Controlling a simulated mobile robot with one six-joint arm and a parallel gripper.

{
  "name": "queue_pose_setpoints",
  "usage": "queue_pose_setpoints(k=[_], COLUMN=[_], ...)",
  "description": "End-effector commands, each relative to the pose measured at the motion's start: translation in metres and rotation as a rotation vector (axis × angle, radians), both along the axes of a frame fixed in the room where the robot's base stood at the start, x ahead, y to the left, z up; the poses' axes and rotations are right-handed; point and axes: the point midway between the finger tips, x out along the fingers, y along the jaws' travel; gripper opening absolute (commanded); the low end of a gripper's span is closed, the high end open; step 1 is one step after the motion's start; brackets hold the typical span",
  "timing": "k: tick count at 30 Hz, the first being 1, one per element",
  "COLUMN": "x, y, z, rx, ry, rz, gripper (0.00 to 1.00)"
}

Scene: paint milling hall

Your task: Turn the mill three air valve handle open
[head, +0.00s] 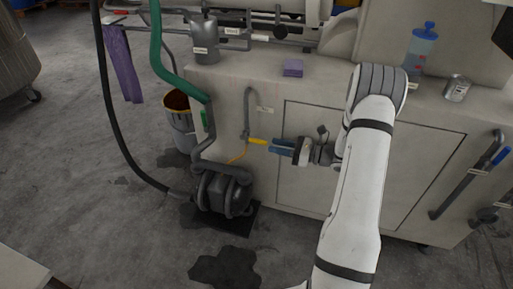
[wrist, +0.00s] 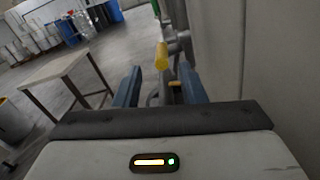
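A yellow valve handle (head: 257,141) sticks out to the right from a thin grey pipe (head: 247,110) on the front of the mill cabinet. A small label is beside the pipe. My gripper (head: 271,146) is just right of the handle, its blue fingers pointing left toward it. In the wrist view the yellow handle (wrist: 161,56) shows beyond and between the two spread blue fingers (wrist: 158,88). The fingers are open, with a clear gap and nothing held. Whether a fingertip touches the handle I cannot tell.
A black pump (head: 222,192) stands on the floor below left, with a green hose (head: 158,45) and a black hose. A bucket (head: 181,122) stands behind it. On the cabinet top are a purple block (head: 292,68), a can (head: 456,88) and a blue-capped bottle (head: 421,48). A blue-handled pipe is at right.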

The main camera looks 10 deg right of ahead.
Motion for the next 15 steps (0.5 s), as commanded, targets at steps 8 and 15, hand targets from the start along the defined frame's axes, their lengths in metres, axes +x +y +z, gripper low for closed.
queue_pose_setpoints(k=[8,15], x=[0.015,0.034], y=[0.023,0.055], z=[-0.004,-0.004], rx=[0.008,0.007], ry=[0.002,0.002], rz=[-0.004,-0.005], gripper=[0.37,0.37])
